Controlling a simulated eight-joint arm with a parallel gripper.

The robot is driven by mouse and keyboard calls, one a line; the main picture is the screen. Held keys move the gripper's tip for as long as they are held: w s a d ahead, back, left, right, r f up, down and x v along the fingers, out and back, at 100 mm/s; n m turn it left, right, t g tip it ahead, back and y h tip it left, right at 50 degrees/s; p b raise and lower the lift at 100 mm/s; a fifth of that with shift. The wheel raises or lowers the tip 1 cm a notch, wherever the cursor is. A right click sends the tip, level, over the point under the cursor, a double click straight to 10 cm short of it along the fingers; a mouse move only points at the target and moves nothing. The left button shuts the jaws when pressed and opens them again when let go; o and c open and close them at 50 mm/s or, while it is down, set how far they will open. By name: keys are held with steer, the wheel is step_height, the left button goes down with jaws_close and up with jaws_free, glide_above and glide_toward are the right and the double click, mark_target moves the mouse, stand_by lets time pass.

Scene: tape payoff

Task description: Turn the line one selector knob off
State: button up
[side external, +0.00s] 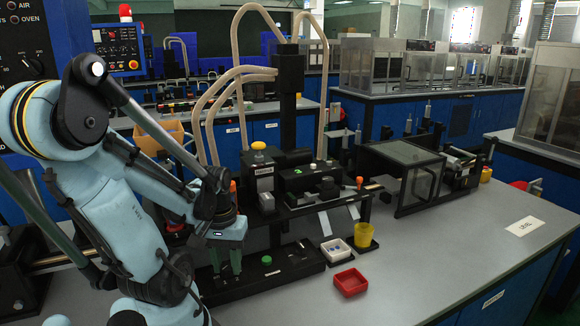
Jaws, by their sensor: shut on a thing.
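My gripper (226,268) points down at the left part of a low black panel (290,279) on the grey bench. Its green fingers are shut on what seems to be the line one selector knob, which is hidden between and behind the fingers. The knob's pointer and setting cannot be made out. A green button (266,260) sits on the same panel, just right of the fingers.
A black machine with a yellow button (258,146) and beige hoses stands behind the panel. A white tray (337,251), a red tray (350,282) and a yellow cup (363,235) stand to the right. The bench's right front is clear around a label card (525,226).

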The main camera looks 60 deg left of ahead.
mark_target(227, 265)
steer(key=m, duration=0.6)
steer(key=shift+m, duration=0.3)
stand_by(0.4)
steer(key=o, duration=1)
steer(key=shift+o, duration=0.2)
steer(key=shift+r, duration=0.1)
step_height(227, 265, up, 12)
steer(key=shift+a, duration=0.1)
stand_by(0.4)
